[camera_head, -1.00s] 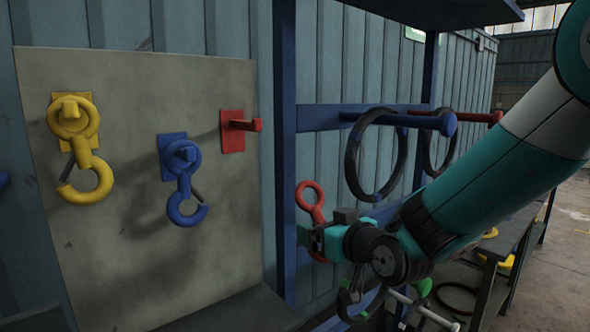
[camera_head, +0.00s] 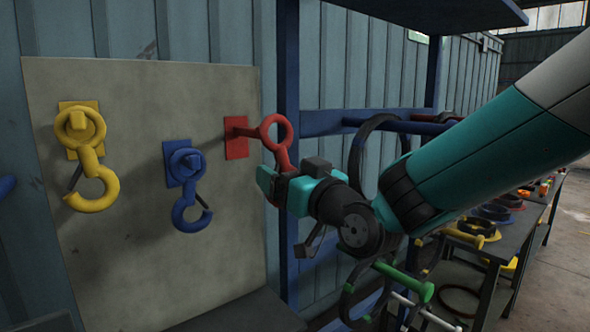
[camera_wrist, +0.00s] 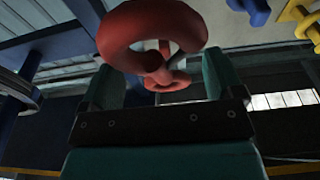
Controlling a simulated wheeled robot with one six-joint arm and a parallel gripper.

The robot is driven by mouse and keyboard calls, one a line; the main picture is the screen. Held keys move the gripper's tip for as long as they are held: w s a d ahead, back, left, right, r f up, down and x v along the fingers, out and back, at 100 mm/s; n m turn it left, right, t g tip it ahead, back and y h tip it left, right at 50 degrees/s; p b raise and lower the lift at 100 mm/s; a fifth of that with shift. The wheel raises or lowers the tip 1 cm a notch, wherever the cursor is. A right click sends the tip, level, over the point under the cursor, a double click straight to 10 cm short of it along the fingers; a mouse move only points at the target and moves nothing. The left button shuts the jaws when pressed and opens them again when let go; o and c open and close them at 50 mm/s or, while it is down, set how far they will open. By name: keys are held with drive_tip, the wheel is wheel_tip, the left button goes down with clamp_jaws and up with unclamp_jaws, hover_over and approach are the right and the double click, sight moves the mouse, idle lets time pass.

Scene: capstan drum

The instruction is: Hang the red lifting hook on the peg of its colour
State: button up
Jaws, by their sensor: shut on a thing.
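The red lifting hook (camera_head: 275,131) is held by my gripper (camera_head: 270,184), which is shut on its shank; the ring end points up. In the head view the ring stands in front of the red peg (camera_head: 236,138) and overlaps its tip, so I cannot tell whether the peg is inside the ring. The hook's lower part is hidden behind the gripper. The wrist view shows the red hook's ring (camera_wrist: 152,32) between the two teal fingers (camera_wrist: 163,80).
The grey board (camera_head: 140,90) also bears a yellow hook (camera_head: 92,190) on a yellow peg and a blue hook (camera_head: 184,215) on a blue peg. A blue post (camera_head: 287,60) stands right of the board. A rack bar with black rings (camera_head: 372,150) is behind my arm.

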drive_tip(key=w+a+f+p, duration=0.1)
drive_tip(key=w+a+p, duration=0.3)
drive_tip(key=w, duration=0.3)
drive_tip(key=shift+w+a+f, duration=0.15)
drive_tip(key=shift+w+a, duration=0.25)
drive_tip(key=shift+a, duration=0.2)
idle(0.4)
idle(0.8)
drive_tip(key=o, duration=1.1)
drive_tip(key=b+v, duration=1)
drive_tip(key=v, duration=0.7)
drive_tip(key=s+f+n+g+h, duration=0.1)
drive_tip(key=s+f+g+h, duration=0.1)
drive_tip(key=s+f+g, duration=0.7)
drive_tip(key=s+d+f+g+h, duration=0.2)
drive_tip(key=s+d+f+g, duration=0.1)
drive_tip(key=s, duration=0.4)
drive_tip(key=s+d+f+g+h, duration=0.2)
drive_tip(key=s+d+g+h, duration=0.1)
drive_tip(key=s+d+g, duration=0.1)
drive_tip(key=s+d, duration=0.1)
drive_tip(key=s, duration=0.1)
drive_tip(key=shift+s+d+f+m+g, duration=0.25)
drive_tip(key=shift+s+f+m+g, duration=0.05)
drive_tip(key=shift+s+f+m, duration=0.1)
